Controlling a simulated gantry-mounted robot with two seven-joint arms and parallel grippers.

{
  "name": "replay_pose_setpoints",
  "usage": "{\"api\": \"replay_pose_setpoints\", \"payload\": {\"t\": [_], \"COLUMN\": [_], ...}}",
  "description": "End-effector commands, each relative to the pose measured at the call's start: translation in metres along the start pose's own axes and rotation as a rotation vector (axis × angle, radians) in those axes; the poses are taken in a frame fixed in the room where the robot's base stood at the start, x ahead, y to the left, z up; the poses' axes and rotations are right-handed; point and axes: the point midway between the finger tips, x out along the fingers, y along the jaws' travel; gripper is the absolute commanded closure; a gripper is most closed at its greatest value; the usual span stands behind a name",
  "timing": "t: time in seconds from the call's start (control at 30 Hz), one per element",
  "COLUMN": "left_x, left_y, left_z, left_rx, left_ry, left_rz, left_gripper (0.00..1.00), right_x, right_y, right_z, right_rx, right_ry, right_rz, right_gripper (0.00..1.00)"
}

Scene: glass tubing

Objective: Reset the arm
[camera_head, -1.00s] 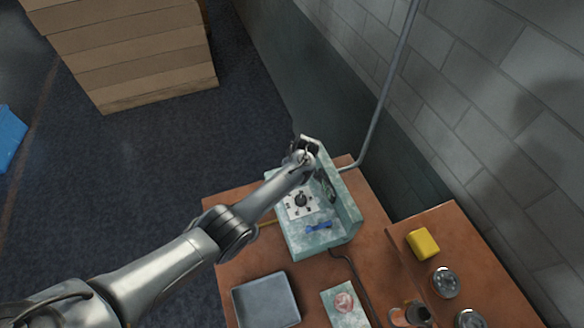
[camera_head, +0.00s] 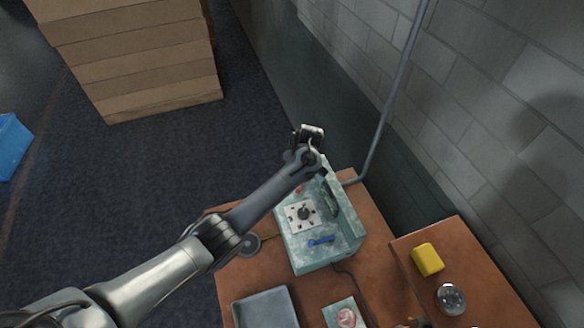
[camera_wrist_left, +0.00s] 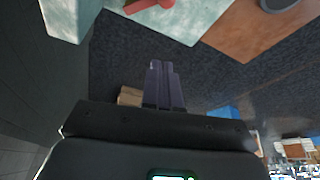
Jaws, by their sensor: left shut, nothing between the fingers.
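My left arm comes in from the left in the head view and reaches over the workbench. My left gripper (camera_head: 310,132) is above the far end of a pale green machine box (camera_head: 311,254), apart from it. In the left wrist view its two dark fingers (camera_wrist_left: 164,86) are together with nothing between them. The box carries a white plate with a dark knob (camera_head: 304,212), a blue handle (camera_head: 321,240) and a small red part (camera_head: 299,189). The red part also shows in the left wrist view (camera_wrist_left: 150,5). My right gripper is not in view.
The brown workbench (camera_head: 237,277) holds a grey tray (camera_head: 265,309). A second bench at right bears a yellow block (camera_head: 427,259) and a round glass-like item (camera_head: 450,299). A grey pipe (camera_head: 392,92) runs along the block wall. Stacked cardboard (camera_head: 130,55) stands on open floor.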

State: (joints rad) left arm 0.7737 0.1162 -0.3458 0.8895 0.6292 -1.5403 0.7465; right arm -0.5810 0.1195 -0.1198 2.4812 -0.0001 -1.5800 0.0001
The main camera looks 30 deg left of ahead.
Motion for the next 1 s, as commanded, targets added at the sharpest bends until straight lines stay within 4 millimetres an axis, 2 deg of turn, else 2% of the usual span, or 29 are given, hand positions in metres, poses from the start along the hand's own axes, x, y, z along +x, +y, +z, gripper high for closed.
{"api": "replay_pose_setpoints", "payload": {"t": [0.2, 0.67, 0.83, 1.0], "left_x": [-0.007, -0.007, 0.0, 0.007], "left_y": [0.0, -0.001, -0.011, -0.044], "left_z": [0.0, 0.002, 0.026, 0.076], "left_rx": [-0.001, 0.008, 0.1, 0.312], "left_ry": [0.0, -0.002, -0.026, -0.072], "left_rz": [0.0, 0.002, 0.024, 0.083], "left_gripper": [1.0, 1.0, 1.0, 1.0], "right_x": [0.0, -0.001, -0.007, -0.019], "right_y": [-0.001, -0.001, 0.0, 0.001], "right_z": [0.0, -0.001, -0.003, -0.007], "right_rx": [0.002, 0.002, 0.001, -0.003], "right_ry": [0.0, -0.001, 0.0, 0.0], "right_rz": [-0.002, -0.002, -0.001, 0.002], "right_gripper": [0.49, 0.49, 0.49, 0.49]}}
